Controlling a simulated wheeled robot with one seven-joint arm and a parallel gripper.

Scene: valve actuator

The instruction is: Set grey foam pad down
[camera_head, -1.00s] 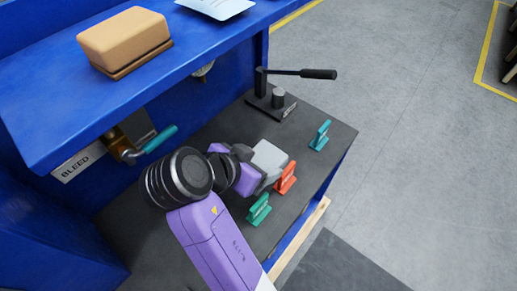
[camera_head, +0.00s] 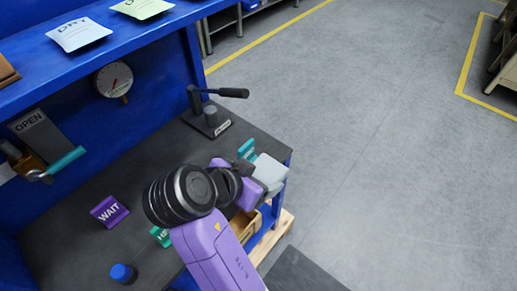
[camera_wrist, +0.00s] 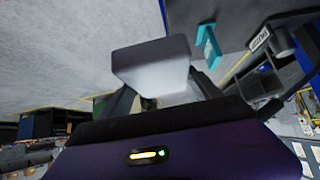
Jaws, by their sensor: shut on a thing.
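The grey foam pad (camera_head: 270,171) is a pale grey block at the end of my arm, near the right edge of the dark bench top (camera_head: 75,205). My gripper (camera_head: 255,184) is shut on it. In the wrist view the pad (camera_wrist: 152,65) sits between the two fingers of my gripper (camera_wrist: 155,97). The pad looks held up near the bench edge, with floor visible behind it in the wrist view. I cannot tell its exact height over the bench.
A teal stand (camera_head: 246,149) is just behind the pad. A purple WAIT sign (camera_head: 110,211), a partly hidden teal sign (camera_head: 160,236) and a blue-capped item (camera_head: 123,273) stand on the bench. A black lever device (camera_head: 211,118) is at the back. The blue shelf (camera_head: 120,50) overhangs left.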

